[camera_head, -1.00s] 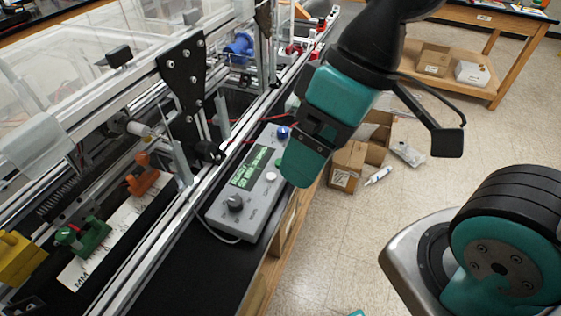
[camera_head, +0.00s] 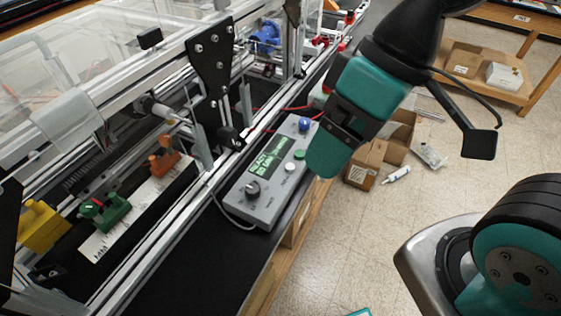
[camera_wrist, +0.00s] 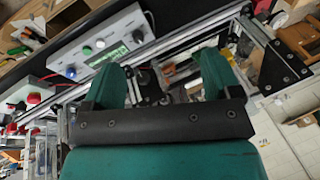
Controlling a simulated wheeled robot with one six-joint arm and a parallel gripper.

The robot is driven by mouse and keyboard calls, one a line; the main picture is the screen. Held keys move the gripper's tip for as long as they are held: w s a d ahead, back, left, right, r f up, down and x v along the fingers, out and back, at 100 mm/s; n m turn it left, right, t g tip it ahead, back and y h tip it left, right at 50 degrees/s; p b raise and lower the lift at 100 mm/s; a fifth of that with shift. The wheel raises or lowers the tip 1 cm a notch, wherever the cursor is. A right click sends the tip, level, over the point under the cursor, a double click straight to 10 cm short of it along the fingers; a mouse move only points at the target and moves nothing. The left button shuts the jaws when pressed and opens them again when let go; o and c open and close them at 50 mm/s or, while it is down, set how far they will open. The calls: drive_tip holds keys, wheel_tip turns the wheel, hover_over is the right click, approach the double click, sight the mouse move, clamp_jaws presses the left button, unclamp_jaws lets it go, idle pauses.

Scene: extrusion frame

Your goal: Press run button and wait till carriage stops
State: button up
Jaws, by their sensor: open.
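The grey control box (camera_head: 235,205) lies on the black bench top beside the rail frame. It has a lit green screen (camera_head: 271,158), a black knob (camera_head: 253,188), a white button (camera_head: 290,167), a green button (camera_head: 299,154) and a blue button (camera_head: 305,125). Which one is run is too small to read. A bolted black plate (camera_head: 210,62), seemingly part of the carriage, stands on the rails. My gripper (camera_head: 325,160) is just right of the box, near the green button, with no contact visible. In the wrist view its two teal fingers (camera_wrist: 160,82) are apart and empty; the box (camera_wrist: 122,22) shows beyond them.
Aluminium rails (camera_head: 160,225) run along the box's left side. Orange (camera_head: 163,158), green (camera_head: 105,212) and yellow (camera_head: 42,228) parts sit inside the frame. Cardboard boxes (camera_head: 365,162) lie on the floor to the right. A wooden table (camera_head: 520,95) stands at the far right.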

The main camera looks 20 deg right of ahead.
drive_tip(key=shift+w, duration=0.15)
drive_tip(key=c, duration=0.4)
drive_tip(key=w+n, duration=0.1)
drive_tip(key=w, duration=0.1)
drive_tip(key=w+f+n+b, duration=0.1)
drive_tip(key=w+n, duration=0.1)
drive_tip(key=w+d+f+n+h, duration=0.1)
drive_tip(key=w+n, duration=0.1)
drive_tip(key=shift+w, duration=0.35)
clamp_jaws()
drive_tip(key=w+d+f+n+h+b, duration=0.1)
drive_tip(key=w+f+n, duration=0.3)
drive_tip(key=w+n, duration=0.3)
drive_tip(key=w+d+f+n+h+b, duration=0.1)
drive_tip(key=w+d+f+n+h, duration=0.1)
drive_tip(key=w+f+n, duration=0.2)
drive_tip(key=shift+w+d+n, duration=0.25)
drive_tip(key=shift+w+n, duration=1.65)
drive_tip(key=shift+w, duration=0.2)
